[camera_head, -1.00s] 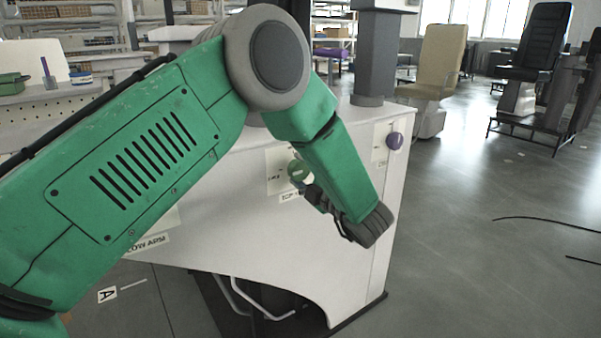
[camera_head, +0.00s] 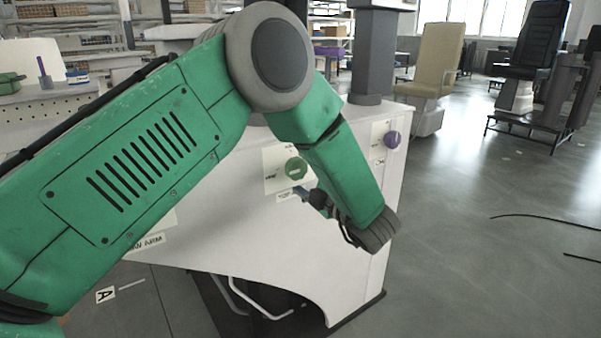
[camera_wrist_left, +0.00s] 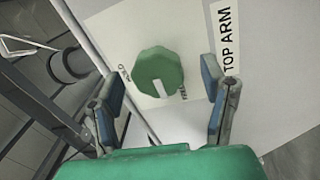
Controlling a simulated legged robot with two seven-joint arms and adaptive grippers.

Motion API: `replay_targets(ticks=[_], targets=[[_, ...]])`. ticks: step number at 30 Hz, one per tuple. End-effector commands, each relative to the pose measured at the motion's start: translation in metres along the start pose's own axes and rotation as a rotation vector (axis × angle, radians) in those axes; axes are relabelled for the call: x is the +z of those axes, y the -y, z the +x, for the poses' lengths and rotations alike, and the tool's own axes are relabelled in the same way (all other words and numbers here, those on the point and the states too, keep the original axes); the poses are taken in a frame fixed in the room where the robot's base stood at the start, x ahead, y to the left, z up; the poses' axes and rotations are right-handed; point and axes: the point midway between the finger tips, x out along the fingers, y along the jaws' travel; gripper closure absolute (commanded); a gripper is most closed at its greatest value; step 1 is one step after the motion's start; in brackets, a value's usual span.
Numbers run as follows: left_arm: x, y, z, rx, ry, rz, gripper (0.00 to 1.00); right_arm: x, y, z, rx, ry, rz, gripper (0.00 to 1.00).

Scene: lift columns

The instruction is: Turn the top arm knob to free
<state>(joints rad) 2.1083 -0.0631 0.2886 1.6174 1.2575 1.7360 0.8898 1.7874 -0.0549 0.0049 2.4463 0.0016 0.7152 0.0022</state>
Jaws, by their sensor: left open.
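The top arm knob is a green, many-sided knob (camera_head: 296,168) on a pale label plate on the white panel (camera_head: 235,225). It also shows in the left wrist view (camera_wrist_left: 158,72), with a white pointer mark at its lower edge and small lettering to either side. A "TOP ARM" label (camera_wrist_left: 228,42) sits beside it. My left gripper (camera_head: 308,194) is just below and right of the knob in the head view. In the wrist view my left gripper (camera_wrist_left: 160,103) is open, its fingers apart on either side below the knob and not closed on it. My right gripper is not in view.
A purple knob (camera_head: 392,139) sits on the panel's right part. A grey column (camera_head: 372,60) rises from the top of the unit. A bent white bar (camera_head: 250,300) runs under the panel. Open floor lies to the right, with chairs (camera_head: 435,65) behind.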

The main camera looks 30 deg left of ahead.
Motion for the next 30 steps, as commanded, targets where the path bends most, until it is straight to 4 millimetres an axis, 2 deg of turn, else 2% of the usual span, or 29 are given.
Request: replay_targets(ticks=[6,13,19,30], targets=[[0.002,0.001,-0.049,0.0,0.005,0.004,0.34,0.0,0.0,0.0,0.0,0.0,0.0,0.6],[0.002,0.002,-0.089,0.0,0.005,0.002,0.34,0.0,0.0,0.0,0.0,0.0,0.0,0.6],[0.002,0.002,-0.103,-0.001,0.004,0.002,0.34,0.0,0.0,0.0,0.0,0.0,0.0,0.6],[0.002,0.002,-0.103,-0.001,0.003,0.003,0.34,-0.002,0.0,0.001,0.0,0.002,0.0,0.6]])
